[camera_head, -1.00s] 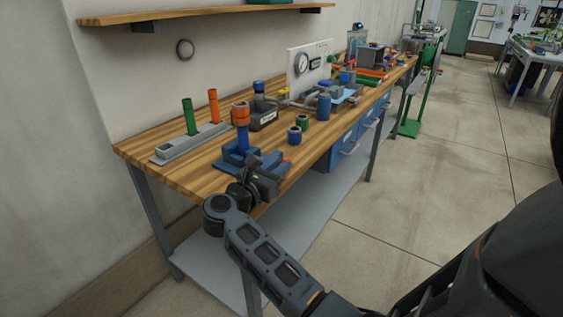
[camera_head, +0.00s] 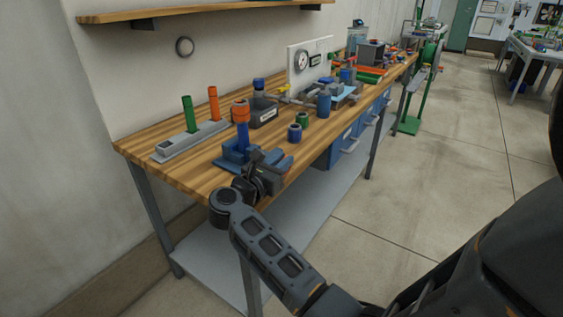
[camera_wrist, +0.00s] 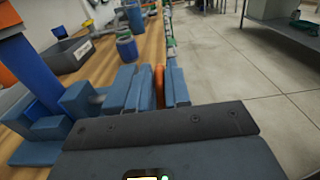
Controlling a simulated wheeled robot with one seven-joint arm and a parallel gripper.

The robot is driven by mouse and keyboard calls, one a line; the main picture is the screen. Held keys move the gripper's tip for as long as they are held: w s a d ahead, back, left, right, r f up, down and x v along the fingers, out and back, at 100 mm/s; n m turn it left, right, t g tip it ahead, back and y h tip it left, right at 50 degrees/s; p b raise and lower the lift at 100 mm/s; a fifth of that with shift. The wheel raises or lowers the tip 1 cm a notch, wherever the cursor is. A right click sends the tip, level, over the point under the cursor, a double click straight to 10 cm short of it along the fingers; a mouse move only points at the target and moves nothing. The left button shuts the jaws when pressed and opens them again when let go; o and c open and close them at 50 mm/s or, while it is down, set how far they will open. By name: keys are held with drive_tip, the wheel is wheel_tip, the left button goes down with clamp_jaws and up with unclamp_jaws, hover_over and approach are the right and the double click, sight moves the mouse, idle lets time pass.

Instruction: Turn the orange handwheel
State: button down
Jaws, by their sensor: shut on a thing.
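The orange handwheel (camera_wrist: 159,85) shows in the wrist view as a narrow orange edge between the two blue-grey fingers of my gripper (camera_wrist: 157,88). The fingers are shut on it, one on each side. Most of the wheel is hidden by the fingers. The handwheel belongs to a blue valve-like fixture (camera_head: 232,158) at the bench's front edge, with a blue post and an orange band on top. In the head view my gripper (camera_head: 272,166) reaches this fixture from the front, and I cannot make out the wheel there.
A grey rack (camera_head: 190,142) with a green and an orange cylinder stands left of the fixture. Small blue and green pots (camera_head: 295,132) and a dark bin (camera_head: 262,112) stand near it on the wooden bench (camera_head: 150,140). The floor in front is clear.

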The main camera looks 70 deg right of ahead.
drive_tip(key=shift+r, duration=0.1)
